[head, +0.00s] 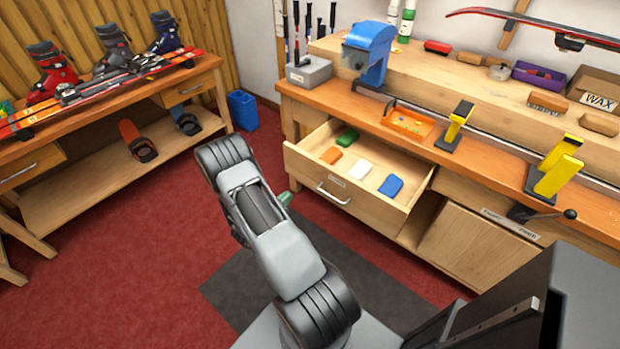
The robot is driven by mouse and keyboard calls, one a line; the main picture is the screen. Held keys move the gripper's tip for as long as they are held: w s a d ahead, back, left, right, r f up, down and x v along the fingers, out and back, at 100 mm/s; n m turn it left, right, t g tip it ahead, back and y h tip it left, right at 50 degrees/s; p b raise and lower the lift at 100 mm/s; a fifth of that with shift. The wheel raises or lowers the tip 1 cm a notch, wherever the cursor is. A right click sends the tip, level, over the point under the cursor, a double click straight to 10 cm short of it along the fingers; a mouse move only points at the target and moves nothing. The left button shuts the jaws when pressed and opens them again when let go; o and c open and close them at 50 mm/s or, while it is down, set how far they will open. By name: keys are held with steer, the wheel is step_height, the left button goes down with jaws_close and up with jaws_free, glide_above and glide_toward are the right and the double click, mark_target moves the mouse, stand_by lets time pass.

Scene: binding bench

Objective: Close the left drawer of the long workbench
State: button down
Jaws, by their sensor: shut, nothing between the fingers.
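The long workbench (310,100) runs along the right side of the head view. Its left drawer (308,178) is pulled well out, with a metal bar handle (333,194) on its front. Green, orange, white and blue blocks lie inside it. My arm rises from the bottom of the view, left of the drawer. Most of my gripper is hidden behind the arm; only a small greenish tip (286,198) shows. It appears left of the drawer front and apart from the handle, and it is shut with nothing held.
An orange tray (407,124), a blue machine (370,52) and yellow clamps (558,172) stand on the workbench. A low cabinet (478,247) is right of the drawer. A ski-boot bench (120,185) stands at left, beside a blue bin (243,110).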

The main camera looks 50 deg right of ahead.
mark_target(314, 173)
steer(key=d, duration=1.2)
steer(key=shift+s+d+p, duration=0.1)
steer(key=shift+d+p, duration=0.25)
steer(key=shift+p, duration=0.05)
steer(key=shift+d, duration=0.1)
